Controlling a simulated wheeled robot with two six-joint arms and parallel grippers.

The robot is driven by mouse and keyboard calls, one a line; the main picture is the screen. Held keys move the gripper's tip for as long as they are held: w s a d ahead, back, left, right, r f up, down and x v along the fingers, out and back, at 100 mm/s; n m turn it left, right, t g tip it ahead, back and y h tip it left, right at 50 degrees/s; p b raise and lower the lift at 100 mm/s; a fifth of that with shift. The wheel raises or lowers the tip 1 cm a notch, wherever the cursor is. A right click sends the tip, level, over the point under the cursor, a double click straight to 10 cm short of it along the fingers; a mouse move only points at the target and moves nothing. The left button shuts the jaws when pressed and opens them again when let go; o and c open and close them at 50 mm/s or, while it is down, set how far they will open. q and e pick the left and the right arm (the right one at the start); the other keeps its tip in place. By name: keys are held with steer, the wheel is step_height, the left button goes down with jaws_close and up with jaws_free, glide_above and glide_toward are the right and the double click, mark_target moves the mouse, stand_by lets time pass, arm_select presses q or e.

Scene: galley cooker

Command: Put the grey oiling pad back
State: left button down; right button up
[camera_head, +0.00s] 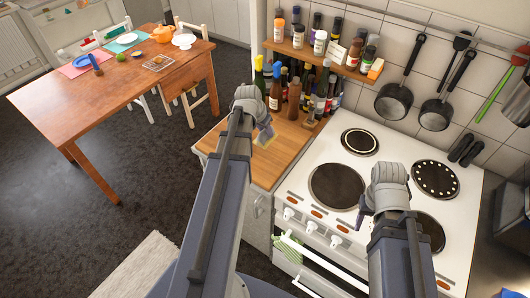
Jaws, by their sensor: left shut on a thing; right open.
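My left gripper (264,133) is above the wooden worktop left of the cooker. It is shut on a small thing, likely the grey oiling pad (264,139). Only a pale, yellowish-grey piece shows at the fingertips, and the gripper hides much of it. My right gripper (361,217) is open and empty above the white cooker, beside the front left hotplate (337,187). My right arm hides part of the front right hotplate.
Bottles crowd the back of the worktop (282,160), below a spice shelf (315,53). Its front is clear. The cooker (300,192) has several hotplates, with pans (394,103) hanging behind. A green-striped towel (288,248) hangs on its front rail. A laid table (110,95) stands left.

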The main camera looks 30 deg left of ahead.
mark_target(260, 139)
arm_select(q)
steer(key=shift+f+b, duration=0.3)
step_height(260, 139, down, 10)
steer(key=b, duration=0.9)
steer(key=shift+r+b, duration=0.1)
steer(key=shift+b, duration=0.3)
steer(key=shift+r, duration=0.15)
steer(key=c, duration=0.6)
jaws_free()
steer(key=p+v, duration=1.1)
steer(key=v, duration=0.1)
steer(key=shift+s+d+r, duration=0.1)
